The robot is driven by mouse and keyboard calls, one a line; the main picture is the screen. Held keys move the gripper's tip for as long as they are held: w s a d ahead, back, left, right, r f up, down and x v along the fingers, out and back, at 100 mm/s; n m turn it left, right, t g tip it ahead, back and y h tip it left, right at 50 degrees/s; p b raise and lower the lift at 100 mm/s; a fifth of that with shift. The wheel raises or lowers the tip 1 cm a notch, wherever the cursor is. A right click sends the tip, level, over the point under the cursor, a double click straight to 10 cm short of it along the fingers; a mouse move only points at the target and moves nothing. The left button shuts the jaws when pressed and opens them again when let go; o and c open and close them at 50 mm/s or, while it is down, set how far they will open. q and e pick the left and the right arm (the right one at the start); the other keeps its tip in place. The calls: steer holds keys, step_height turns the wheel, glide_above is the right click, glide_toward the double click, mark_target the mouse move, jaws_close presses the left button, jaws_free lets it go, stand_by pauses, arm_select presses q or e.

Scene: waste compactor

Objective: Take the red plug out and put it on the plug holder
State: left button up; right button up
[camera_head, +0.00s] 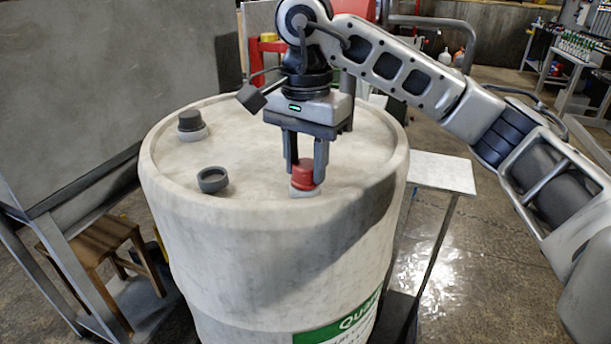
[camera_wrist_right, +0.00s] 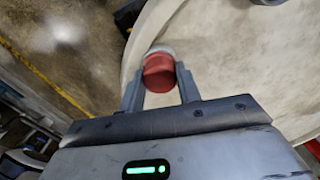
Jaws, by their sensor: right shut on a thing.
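The red plug (camera_head: 303,173) is at the near right part of the top of a large pale drum (camera_head: 250,240), on a light grey collar (camera_head: 304,191). My right gripper (camera_head: 306,172) points down from above and is shut on the red plug. In the right wrist view the red plug (camera_wrist_right: 159,72) sits between the two fingers (camera_wrist_right: 160,85), with the pale collar just beyond it. I cannot tell whether the plug is still seated in the collar. A dark grey open ring (camera_head: 212,180) on the drum top may be the plug holder. My left gripper is not in view.
A dark cap (camera_head: 191,124) stands on the drum top at the back left. A small white table (camera_head: 441,172) is right of the drum. A wooden stool (camera_head: 100,240) and a large grey panel (camera_head: 110,80) are at the left.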

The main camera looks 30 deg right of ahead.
steer(key=shift+f, duration=0.1)
steer(key=n, duration=0.5)
steer(key=o, duration=1.2)
steer(key=shift+c, duration=0.2)
steer(key=shift+c, duration=0.5)
